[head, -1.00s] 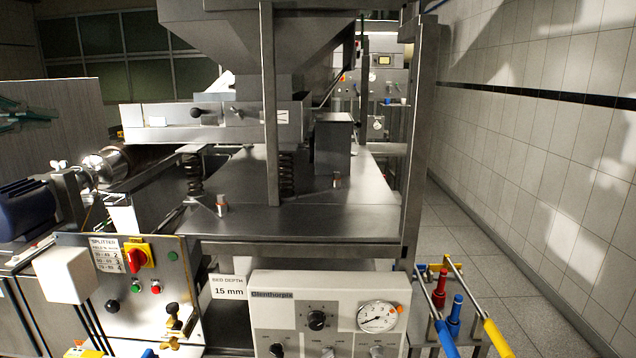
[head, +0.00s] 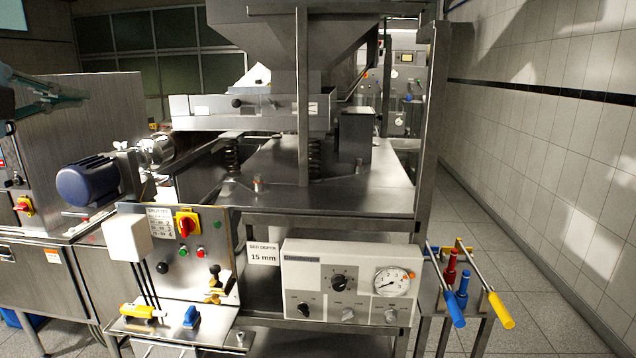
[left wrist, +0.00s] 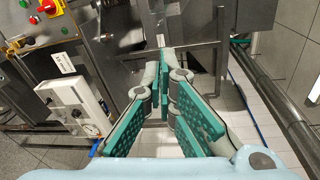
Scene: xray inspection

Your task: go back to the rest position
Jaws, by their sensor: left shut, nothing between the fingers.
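My left gripper (head: 45,98) shows at the left edge of the head view, with teal finger pads, in front of a brushed steel cabinet. In the left wrist view the left gripper (left wrist: 166,78) is shut, with its fingertips together and nothing between them. It is clear of the machine in both views. My right gripper is in neither view.
A steel machine with a hopper (head: 290,40) stands ahead, with a splitter panel (head: 190,262) and a white gauge panel (head: 350,283) in front. A stand with blue and yellow handles (head: 447,300) is at right. Tiled floor (head: 540,310) lies free beside the wall.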

